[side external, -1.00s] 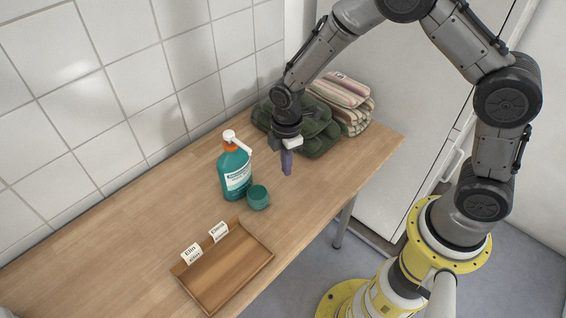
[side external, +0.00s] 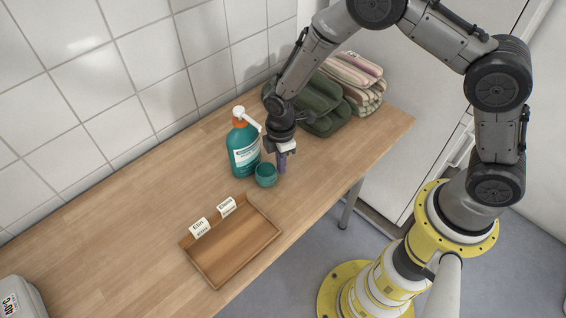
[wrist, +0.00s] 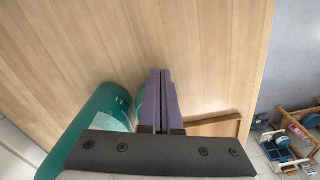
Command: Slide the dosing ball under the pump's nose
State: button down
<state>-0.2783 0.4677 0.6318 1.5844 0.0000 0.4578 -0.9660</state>
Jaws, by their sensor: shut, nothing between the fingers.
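The teal pump bottle (side external: 243,150) stands upright on the wooden worktop. Its white pump nose (side external: 251,121) points right and toward the front. The dosing ball (side external: 265,176), a small teal round cup, sits on the worktop just right of the bottle's base. My gripper (side external: 282,170) is shut and empty, with its purple fingers low beside the ball's right side. I cannot tell whether they touch it. In the wrist view the shut fingers (wrist: 160,76) hide most of the ball (wrist: 138,100), and the bottle (wrist: 98,122) lies to their left.
Folded green towels (side external: 322,108) and striped towels (side external: 362,80) are behind my gripper. A grey box (side external: 22,300) is at the lower left. The worktop left of the bottle is clear.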

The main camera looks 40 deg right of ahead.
jog(key=shift+a, duration=0.1)
jog(key=shift+w+a, duration=0.3)
jog(key=shift+a, duration=0.55)
